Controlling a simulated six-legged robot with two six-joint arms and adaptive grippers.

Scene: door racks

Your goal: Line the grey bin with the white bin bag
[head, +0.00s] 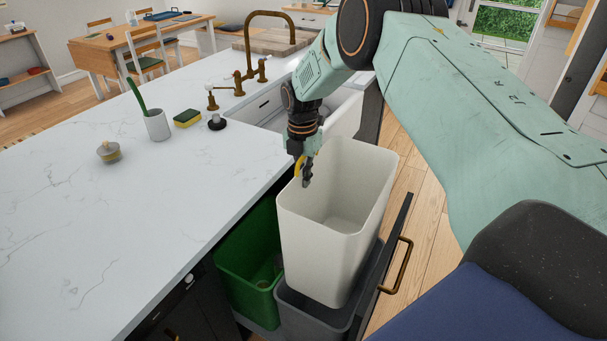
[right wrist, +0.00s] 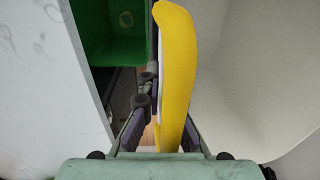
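The white bin bag (head: 318,243) is open-topped and box-shaped. It stands over the grey bin (head: 305,314), with its lower end at or inside that bin's mouth; how deep it sits is hidden. My right gripper (head: 305,181) is at the bag's rim, at its back left corner. In the right wrist view a yellow strip (right wrist: 176,70) lies between the gripper's fingers, beside the bag's white wall (right wrist: 245,90). The gripper looks shut on this strip, which appears to be part of the bag. My left gripper is not in view.
A green bin (head: 250,265) stands left of the grey bin in the pulled-out drawer, which has a brass handle (head: 398,266). The white worktop (head: 120,220) carries a grey cup (head: 157,125), a sponge (head: 187,118) and a small pot (head: 109,153). The sink (head: 345,112) is behind.

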